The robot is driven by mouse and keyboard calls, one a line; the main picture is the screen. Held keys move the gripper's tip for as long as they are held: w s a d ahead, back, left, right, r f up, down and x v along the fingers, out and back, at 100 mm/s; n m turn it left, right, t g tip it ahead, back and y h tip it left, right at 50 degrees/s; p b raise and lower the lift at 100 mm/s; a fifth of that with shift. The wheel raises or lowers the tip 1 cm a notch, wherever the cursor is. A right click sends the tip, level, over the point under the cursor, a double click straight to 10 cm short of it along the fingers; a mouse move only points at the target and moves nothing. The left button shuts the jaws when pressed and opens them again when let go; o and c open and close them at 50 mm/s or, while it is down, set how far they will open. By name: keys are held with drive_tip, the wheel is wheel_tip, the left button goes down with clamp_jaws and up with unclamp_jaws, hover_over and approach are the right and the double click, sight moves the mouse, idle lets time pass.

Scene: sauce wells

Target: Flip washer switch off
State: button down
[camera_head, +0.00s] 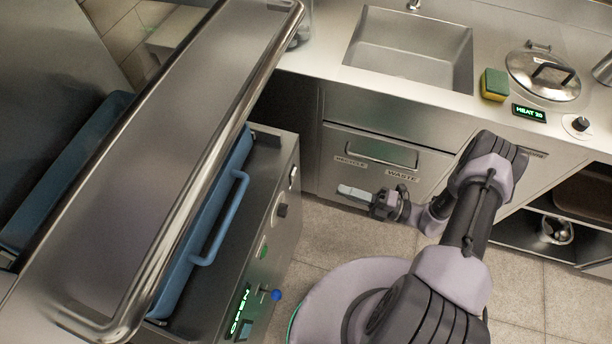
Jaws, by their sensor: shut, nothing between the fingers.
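The washer (262,215) is the steel machine at the left, under a steel top, with a green display (238,310) reading "OPEN" on its front. A small lever switch with a blue ball tip (277,295) sticks out beside the display. Whether its position means on or off I cannot tell. My gripper (347,192) is shut and empty, pointing left over the floor before the waste drawers. It is apart from the washer panel, above and to the right of the switch.
A blue rack with a handle (222,220) fills the washer opening. Open floor (325,238) lies between gripper and washer.

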sight(294, 175)
drive_tip(key=b+x, duration=0.2)
drive_tip(key=x, duration=1)
drive_tip(key=shift+a, duration=0.1)
